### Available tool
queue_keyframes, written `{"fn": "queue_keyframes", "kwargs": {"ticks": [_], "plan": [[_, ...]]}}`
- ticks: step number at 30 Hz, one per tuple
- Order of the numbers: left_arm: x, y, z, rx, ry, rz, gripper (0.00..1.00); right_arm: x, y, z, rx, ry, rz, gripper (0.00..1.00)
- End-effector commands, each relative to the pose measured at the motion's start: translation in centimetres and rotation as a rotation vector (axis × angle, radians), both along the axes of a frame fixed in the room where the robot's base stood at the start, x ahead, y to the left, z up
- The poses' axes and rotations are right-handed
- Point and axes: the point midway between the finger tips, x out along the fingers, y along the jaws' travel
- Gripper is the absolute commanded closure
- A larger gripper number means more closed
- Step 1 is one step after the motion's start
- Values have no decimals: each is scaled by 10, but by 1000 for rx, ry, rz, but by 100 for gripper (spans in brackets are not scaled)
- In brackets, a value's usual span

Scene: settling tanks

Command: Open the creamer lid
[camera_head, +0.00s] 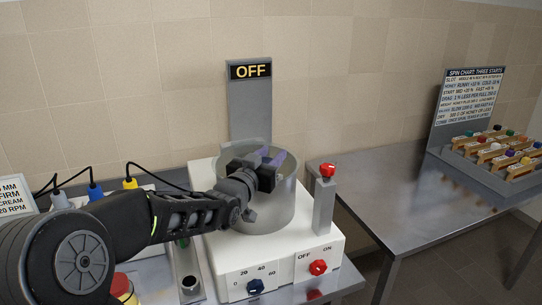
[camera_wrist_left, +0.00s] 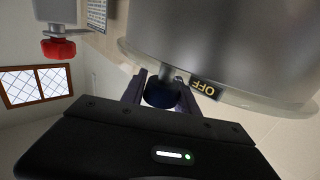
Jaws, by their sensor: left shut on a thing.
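The creamer is a white machine (camera_head: 225,262) with a grey, see-through drum (camera_head: 280,212) on top. A clear lid (camera_head: 232,146) shows as a pale rounded edge above the drum. My arm covers part of it, so I cannot tell how far it is raised. My left gripper (camera_head: 268,170) is at the drum's top. In the left wrist view, the left gripper (camera_wrist_left: 160,88) is shut on a dark blue knob (camera_wrist_left: 161,94), with a finger on each side. The clear rim of the lid (camera_wrist_left: 250,104) is close by. My right gripper is not in view.
An OFF sign (camera_head: 250,71) stands behind the drum. A post with a red knob (camera_head: 327,170) rises at its right. Blue (camera_head: 256,286) and red (camera_head: 318,267) dials are on the front. A steel table (camera_head: 400,190) at right holds a rack (camera_head: 485,175) and chart (camera_head: 470,95).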

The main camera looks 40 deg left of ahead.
Motion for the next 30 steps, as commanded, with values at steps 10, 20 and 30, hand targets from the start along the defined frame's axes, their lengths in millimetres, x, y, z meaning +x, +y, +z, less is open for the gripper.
{"fn": "queue_keyframes", "kwargs": {"ticks": [10,20,30], "plan": [[0,0,0,0,0,0,100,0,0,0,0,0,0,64],[0,0,0,0,0,-1,100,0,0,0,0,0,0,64],[0,0,0,0,0,-1,100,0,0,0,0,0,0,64]]}}
